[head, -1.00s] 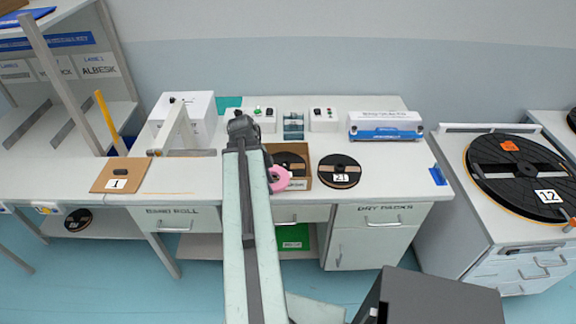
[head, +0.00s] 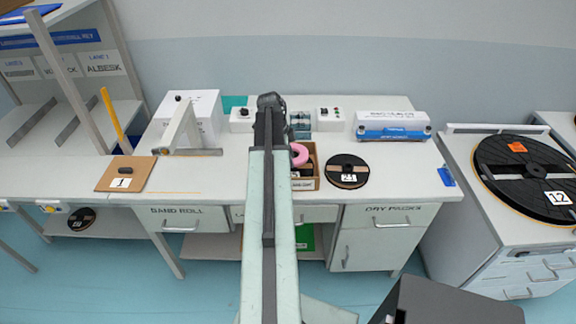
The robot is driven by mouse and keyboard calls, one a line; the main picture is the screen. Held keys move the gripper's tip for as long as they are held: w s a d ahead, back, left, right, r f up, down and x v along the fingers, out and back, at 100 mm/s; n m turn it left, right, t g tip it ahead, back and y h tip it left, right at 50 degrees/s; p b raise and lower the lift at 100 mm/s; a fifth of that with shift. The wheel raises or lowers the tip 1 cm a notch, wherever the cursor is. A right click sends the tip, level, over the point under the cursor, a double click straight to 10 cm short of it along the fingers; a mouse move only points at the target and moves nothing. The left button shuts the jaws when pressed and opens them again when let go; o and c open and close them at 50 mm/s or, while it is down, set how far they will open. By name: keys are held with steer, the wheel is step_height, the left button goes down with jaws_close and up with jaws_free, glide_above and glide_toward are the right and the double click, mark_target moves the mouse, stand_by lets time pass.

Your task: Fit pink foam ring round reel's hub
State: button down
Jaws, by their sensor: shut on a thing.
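The pink foam ring (head: 301,156) shows just right of my arm's far end, above the open cardboard box. Its left part is hidden behind the arm. My gripper (head: 287,152) is mostly hidden by my own arm; the ring moves along with it, held off the bench. A black reel (head: 347,171) with a white label "21" lies flat on the bench, right of the box and apart from the ring. Its middle shows a pale band. Another dark reel sits inside the cardboard box (head: 304,184), mostly covered by the ring and arm.
A large reel marked 12 (head: 520,165) lies on the right cabinet. Control boxes (head: 329,119) and a white-and-blue device (head: 392,126) stand along the bench's back. A white stand (head: 183,125) and a brown board (head: 126,174) are at left. Bench right of reel 21 is clear.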

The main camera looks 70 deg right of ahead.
steer(key=b+x, duration=0.3)
steer(key=shift+w+a+f+b, duration=0.1)
steer(key=shift+w+f+b, duration=0.1)
steer(key=shift+f+b, duration=0.25)
steer(key=shift+w+a+r, duration=0.15)
steer(key=shift+w, duration=0.1)
steer(key=shift+a+f, duration=0.15)
steer(key=shift+f, duration=0.15)
steer(key=c, duration=1.1)
jaws_free()
steer(key=shift+s+r, duration=0.1)
steer(key=shift+d+r+p, duration=0.2)
steer(key=shift+r+p, duration=0.35)
steer(key=p+v, duration=1.1)
steer(key=shift+w+r, duration=0.2)
steer(key=shift+w, duration=0.05)
